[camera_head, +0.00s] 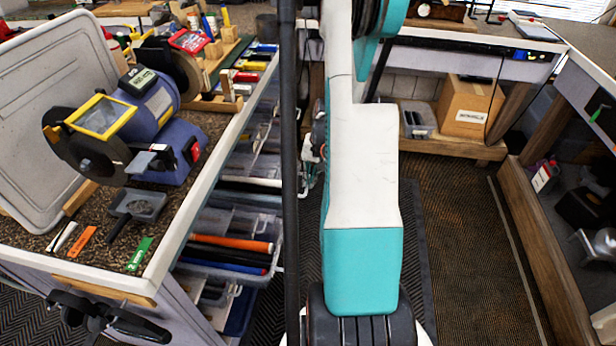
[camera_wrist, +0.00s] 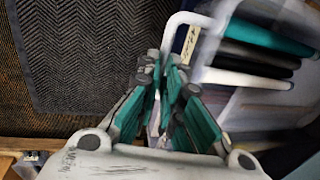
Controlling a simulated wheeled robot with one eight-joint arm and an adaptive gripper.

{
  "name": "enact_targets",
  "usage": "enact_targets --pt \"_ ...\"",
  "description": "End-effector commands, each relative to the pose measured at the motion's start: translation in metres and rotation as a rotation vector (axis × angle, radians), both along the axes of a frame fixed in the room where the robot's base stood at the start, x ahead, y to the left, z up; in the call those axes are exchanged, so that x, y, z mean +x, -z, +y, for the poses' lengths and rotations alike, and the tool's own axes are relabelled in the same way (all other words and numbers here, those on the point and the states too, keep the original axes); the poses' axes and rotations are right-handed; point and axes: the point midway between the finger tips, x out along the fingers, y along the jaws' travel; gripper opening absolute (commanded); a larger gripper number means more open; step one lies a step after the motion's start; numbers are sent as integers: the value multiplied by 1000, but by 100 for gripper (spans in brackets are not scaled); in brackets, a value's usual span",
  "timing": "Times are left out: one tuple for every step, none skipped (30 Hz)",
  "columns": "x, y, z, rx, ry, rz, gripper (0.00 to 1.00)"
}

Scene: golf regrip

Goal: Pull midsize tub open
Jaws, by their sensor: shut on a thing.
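A pale, translucent tub (camera_wrist: 207,48) with a white handle or rim loop (camera_wrist: 186,17) fills the right of the wrist view. It is blurred and holds dark, teal and white rod-like grips (camera_wrist: 262,50). My gripper (camera_wrist: 170,64), with teal and grey fingers, is shut at the edge of this tub, below the white loop. The exact contact is hidden between the fingers. In the head view, clear tubs sit on shelves at the right side of the workbench; a lower one (camera_head: 228,270) holds orange, blue and dark grips. I cannot tell which of them is gripped.
The workbench (camera_head: 190,215) at left carries a blue bench grinder (camera_head: 160,115) and small tools. My arm covers the middle of the head view. The patterned floor (camera_head: 460,240) at right is clear, beside a wooden shelf with a cardboard box (camera_head: 468,105).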

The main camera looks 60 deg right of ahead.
Motion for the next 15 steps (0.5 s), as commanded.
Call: enact_targets --pt "-1 1 1 0 0 2 0" --pt "-1 1 1 0 0 2 0" --pt "-1 1 1 0 0 2 14" --pt "-1 1 1 1 0 3 21" --pt "0 1 1 0 0 2 27" --pt "0 1 1 1 0 1 29" --pt "0 1 1 1 0 1 29" --pt "0 1 1 1 0 1 29" --pt "0 1 1 1 0 1 29" --pt "0 1 1 1 0 1 29" --pt "0 1 0 1 0 1 29" --pt "0 1 1 1 0 1 29" --pt "0 1 1 1 0 1 29" --pt "0 0 0 1 0 1 29" --pt "0 0 0 1 0 1 29"
